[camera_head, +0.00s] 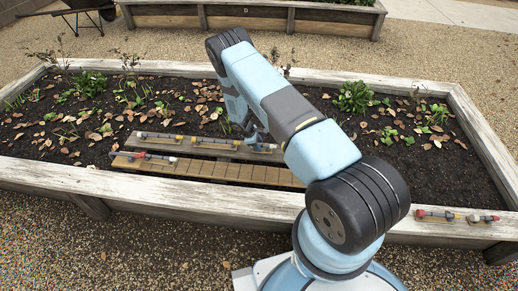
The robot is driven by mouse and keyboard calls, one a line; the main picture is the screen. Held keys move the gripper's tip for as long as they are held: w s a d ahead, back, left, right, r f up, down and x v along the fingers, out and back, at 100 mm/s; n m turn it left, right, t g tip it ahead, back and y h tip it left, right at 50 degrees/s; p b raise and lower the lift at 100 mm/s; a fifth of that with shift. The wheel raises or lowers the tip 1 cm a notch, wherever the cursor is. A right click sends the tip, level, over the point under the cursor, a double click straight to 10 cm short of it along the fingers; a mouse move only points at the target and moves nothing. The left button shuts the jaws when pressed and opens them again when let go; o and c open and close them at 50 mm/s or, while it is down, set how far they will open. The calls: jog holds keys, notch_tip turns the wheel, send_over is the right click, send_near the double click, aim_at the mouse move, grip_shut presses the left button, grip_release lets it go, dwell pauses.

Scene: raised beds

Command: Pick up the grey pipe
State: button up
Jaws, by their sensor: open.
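Several short, slim pipe-like pieces with coloured ends lie on boards in the raised bed. One greyish piece (158,136) with a yellow or red end lies at the left of the grey board. Another greyish piece (262,147) lies at that board's right end, close to my gripper. From this distance I cannot tell which is the grey pipe. My gripper (254,137) points down over the right end of the grey board, open, with its fingertips small and partly hidden by my arm. I cannot tell whether it touches anything.
A grey board (180,145) and a slatted wooden board (215,170) lie near the bed's front rim (130,187). A red-ended piece (145,156) lies on the slatted board. More pieces (437,214) lie on the rim at right. Plants and leaves fill the soil behind.

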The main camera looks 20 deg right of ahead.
jog(key=shift+d+f, duration=0.15)
jog(key=shift+f, duration=0.1)
jog(key=c, duration=0.8)
jog(key=shift+r, duration=0.1)
jog(key=shift+c, duration=0.2)
